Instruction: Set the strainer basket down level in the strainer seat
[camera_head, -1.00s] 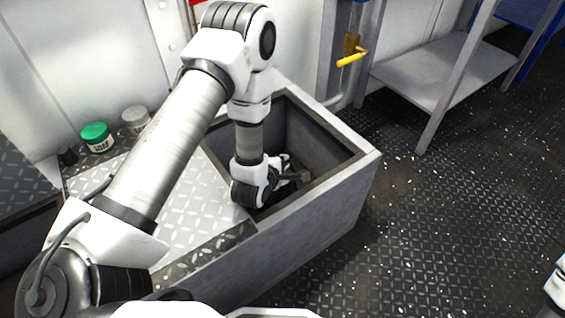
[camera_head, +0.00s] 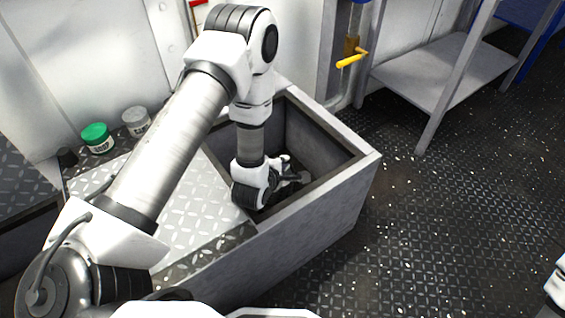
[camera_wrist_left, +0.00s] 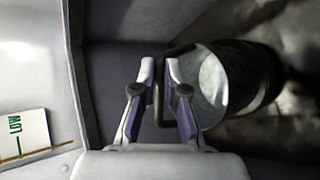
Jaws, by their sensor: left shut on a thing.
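The strainer basket (camera_wrist_left: 245,80) shows in the left wrist view as a dark, round-walled vessel with a pale inside, to the right of my fingers. Its mouth is turned toward the fingers in this view. My left gripper (camera_wrist_left: 160,68) is shut on the basket's thin dark handle (camera_wrist_left: 160,95). In the head view my left gripper (camera_head: 292,178) is down inside the open well (camera_head: 318,150), where the basket is hard to make out. I cannot make out the strainer seat. My right gripper is out of view.
A tread-plate top (camera_head: 190,205) adjoins the well at its left. A yellow-handled valve (camera_head: 351,59) and a grey shelf rack (camera_head: 445,70) are behind. The floor at right is open.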

